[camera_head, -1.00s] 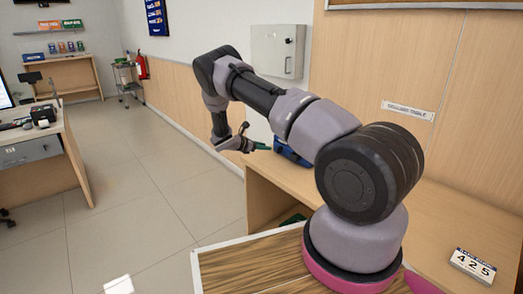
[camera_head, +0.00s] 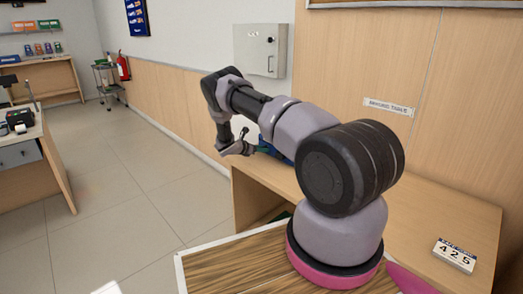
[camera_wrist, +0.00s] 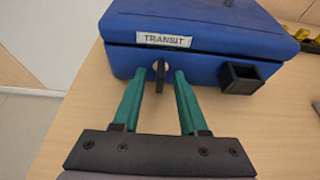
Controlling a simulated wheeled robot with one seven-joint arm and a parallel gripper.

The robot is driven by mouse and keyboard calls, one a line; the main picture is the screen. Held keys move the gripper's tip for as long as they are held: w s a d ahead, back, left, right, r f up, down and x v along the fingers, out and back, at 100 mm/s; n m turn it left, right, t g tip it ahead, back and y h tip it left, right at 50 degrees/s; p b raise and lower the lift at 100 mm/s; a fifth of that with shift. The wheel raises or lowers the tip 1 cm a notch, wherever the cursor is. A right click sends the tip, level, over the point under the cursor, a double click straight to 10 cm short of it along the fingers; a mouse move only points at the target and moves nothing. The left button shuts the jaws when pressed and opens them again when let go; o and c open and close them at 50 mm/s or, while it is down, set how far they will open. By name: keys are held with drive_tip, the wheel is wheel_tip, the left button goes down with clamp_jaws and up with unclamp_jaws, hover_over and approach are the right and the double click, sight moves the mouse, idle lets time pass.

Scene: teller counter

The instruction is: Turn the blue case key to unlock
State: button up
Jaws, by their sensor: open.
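The blue case (camera_wrist: 205,65) sits on the wooden table, with a white TRANSIT label (camera_wrist: 163,40) on its front. A dark key (camera_wrist: 161,76) stands upright in a round lock on the case front, below the label. My gripper (camera_wrist: 168,76) is open, its two green fingers on either side of the key, with visible gaps between. In the head view, my gripper (camera_head: 248,147) is at the table's far left end by the blue case (camera_head: 272,150), which my arm mostly hides.
A dark square bracket (camera_wrist: 240,78) juts from the case front, right of the fingers. Small yellow-and-dark items (camera_wrist: 306,38) lie right of the case. The table (camera_wrist: 275,130) is bare in front. A number block (camera_head: 455,255) stands at the table's near right.

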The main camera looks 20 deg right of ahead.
clamp_jaws()
idle(0.3)
drive_tip(key=m+t, duration=0.1)
drive_tip(key=m, duration=0.1)
drive_tip(key=shift+s+m+t+y, duration=0.2)
drive_tip(key=shift+m+t+y, duration=0.1)
drive_tip(key=shift+m+t, duration=0.1)
drive_tip(key=shift+s+d+f+m+t, duration=0.1)
drive_tip(key=shift+m+t, duration=0.9)
drive_tip(key=shift+m, duration=0.2)
drive_tip(key=m+t, duration=0.1)
drive_tip(key=m, duration=0.2)
drive_tip(key=shift+s+f+t, duration=0.1)
drive_tip(key=shift+f+t, duration=0.05)
drive_tip(key=shift+t, duration=0.25)
drive_tip(key=shift+f+m+t+h, duration=0.15)
drive_tip(key=shift+m+t+h, duration=0.4)
drive_tip(key=shift+m, duration=1.35)
drive_tip(key=shift+s+d, duration=0.1)
